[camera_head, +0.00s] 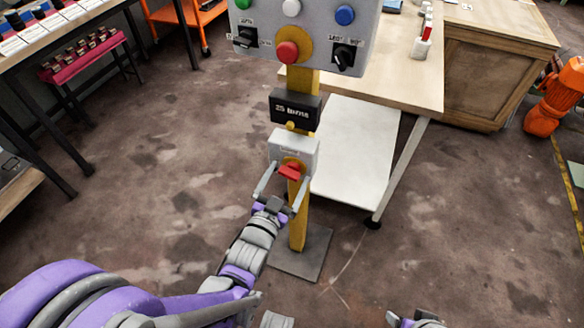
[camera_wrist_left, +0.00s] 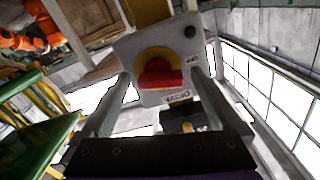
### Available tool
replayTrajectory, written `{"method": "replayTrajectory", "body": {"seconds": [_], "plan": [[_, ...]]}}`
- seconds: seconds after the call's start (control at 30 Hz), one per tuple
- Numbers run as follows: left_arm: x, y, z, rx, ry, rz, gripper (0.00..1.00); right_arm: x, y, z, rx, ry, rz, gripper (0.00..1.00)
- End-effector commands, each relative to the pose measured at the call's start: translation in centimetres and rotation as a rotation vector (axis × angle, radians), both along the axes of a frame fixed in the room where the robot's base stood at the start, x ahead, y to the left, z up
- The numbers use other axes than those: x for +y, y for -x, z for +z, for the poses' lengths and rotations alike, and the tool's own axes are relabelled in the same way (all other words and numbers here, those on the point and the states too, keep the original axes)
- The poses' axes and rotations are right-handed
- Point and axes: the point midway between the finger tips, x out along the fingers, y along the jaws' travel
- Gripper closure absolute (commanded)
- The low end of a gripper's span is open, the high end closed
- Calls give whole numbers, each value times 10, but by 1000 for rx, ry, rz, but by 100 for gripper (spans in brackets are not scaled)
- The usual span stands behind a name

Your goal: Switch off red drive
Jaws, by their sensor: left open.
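The red drive switch (camera_head: 290,171) is a red rotary handle on a yellow disc, on a small grey box (camera_head: 296,147) fixed to a yellow post (camera_head: 297,226). My left gripper (camera_head: 283,183) is open, with its fingers on either side of the red handle in the head view. In the left wrist view the red handle (camera_wrist_left: 161,75) appears ahead between the open fingers, with its grip bar roughly level in the picture. I cannot tell whether the fingers touch it. Part of my right gripper (camera_head: 415,320) shows at the bottom edge; its fingers are cut off.
A black labelled box (camera_head: 295,108) sits above the grey box. A control panel (camera_head: 303,38) with buttons and black knobs tops the post, which stands on a base plate (camera_head: 300,255). A wooden table (camera_head: 405,85) stands behind at right. Open floor lies left.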

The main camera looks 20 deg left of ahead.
Motion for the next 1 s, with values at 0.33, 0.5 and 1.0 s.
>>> {"method": "replayTrajectory", "body": {"seconds": [0.33, 0.5, 1.0], "plan": [[0, 0, 0, 0, 0, 0, 22, 0, 0, 0, 0, 0, 0, 30], [0, 0, 0, 0, 0, 0, 53, 0, 0, 0, 0, 0, 0, 30], [0, 0, -1, 6, 178, 0, 88, 0, 0, -1, 0, 0, 0, 30]]}}
